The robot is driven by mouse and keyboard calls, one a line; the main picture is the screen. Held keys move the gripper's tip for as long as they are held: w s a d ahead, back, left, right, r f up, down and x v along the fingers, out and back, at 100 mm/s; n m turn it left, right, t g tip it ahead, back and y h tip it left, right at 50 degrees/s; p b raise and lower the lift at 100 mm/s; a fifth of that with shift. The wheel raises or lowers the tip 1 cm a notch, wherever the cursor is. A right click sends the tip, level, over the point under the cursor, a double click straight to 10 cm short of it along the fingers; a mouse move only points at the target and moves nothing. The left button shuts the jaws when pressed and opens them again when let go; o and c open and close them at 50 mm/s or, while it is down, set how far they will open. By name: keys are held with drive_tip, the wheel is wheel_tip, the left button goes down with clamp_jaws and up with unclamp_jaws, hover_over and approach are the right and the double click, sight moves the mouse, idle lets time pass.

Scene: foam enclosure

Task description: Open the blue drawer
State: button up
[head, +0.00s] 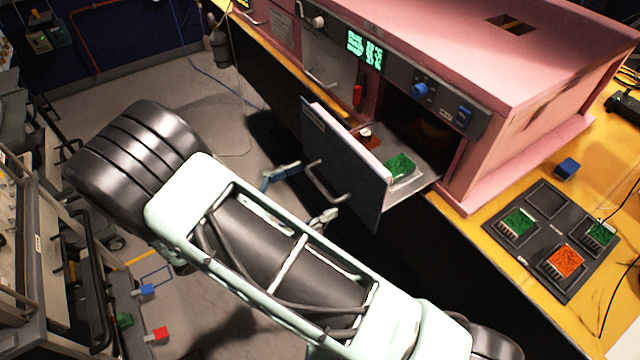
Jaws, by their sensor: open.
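My arm hides most of the gripper body, and I cannot tell whether a finger touches the handle.
The pink cabinet (480,50) stands on a yellow bench (605,290). Grey floor (215,100) is open left of the drawer.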

drive_tip(key=v, duration=1)
